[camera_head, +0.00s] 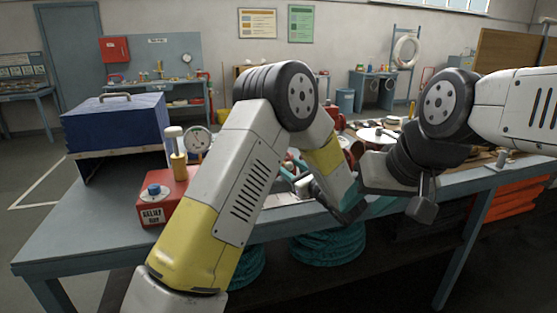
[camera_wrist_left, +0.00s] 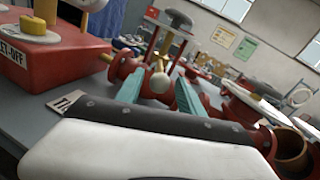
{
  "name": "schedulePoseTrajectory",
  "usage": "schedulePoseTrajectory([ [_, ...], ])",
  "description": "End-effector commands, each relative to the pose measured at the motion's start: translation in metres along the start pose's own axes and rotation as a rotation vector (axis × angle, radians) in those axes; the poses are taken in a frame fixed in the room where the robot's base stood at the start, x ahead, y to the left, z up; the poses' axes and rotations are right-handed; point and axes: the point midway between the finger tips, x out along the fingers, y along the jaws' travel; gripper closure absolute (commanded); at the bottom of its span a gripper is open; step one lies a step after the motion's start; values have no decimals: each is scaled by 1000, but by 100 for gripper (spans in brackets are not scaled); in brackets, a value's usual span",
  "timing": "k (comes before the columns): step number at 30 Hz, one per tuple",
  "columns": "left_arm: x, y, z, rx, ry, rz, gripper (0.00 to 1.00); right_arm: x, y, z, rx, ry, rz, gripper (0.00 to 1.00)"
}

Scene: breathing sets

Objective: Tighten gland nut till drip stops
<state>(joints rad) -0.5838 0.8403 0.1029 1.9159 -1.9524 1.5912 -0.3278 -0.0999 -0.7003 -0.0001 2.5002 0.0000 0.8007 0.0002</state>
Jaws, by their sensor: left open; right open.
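In the left wrist view, the two teal fingers of my left gripper (camera_wrist_left: 159,88) are apart. A red valve body (camera_wrist_left: 150,68) with a pale round part (camera_wrist_left: 160,82) shows between and beyond them; I cannot tell whether they touch it. A brass stem (camera_wrist_left: 165,45) rises there to a dark round knob (camera_wrist_left: 178,18). I cannot make out the gland nut or any drip. In the head view my left forearm hides much of the bench middle, and the left fingertips are hard to make out. My right gripper (camera_head: 408,203) is open over the bench's front edge.
A red relief box (camera_head: 150,212) with a blue knob and a pressure gauge (camera_head: 197,140) stand left of my arm. A blue case (camera_head: 115,122) is at the bench's back left. Teal hose coils (camera_head: 328,247) lie under the bench (camera_head: 95,225). The bench's front left is clear.

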Motion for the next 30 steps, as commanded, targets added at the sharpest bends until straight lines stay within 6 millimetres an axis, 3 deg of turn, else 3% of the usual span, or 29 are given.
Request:
schedulePoseTrajectory([
  [6, 37, 2, 0, 0, 0, 5, 55, 0, 0, 0, 0, 0, 0, 52],
  [12, 61, 1, 0, -1, 0, 3, 55, 0, 0, 0, 0, 0, 0, 52],
  [23, 68, 0, 0, -1, 1, 1, 55, 0, 0, 0, 0, 0, 0, 52],
  [30, 67, 0, 0, -1, 1, 1, 100, 0, 0, 0, 0, 0, 0, 52],
])
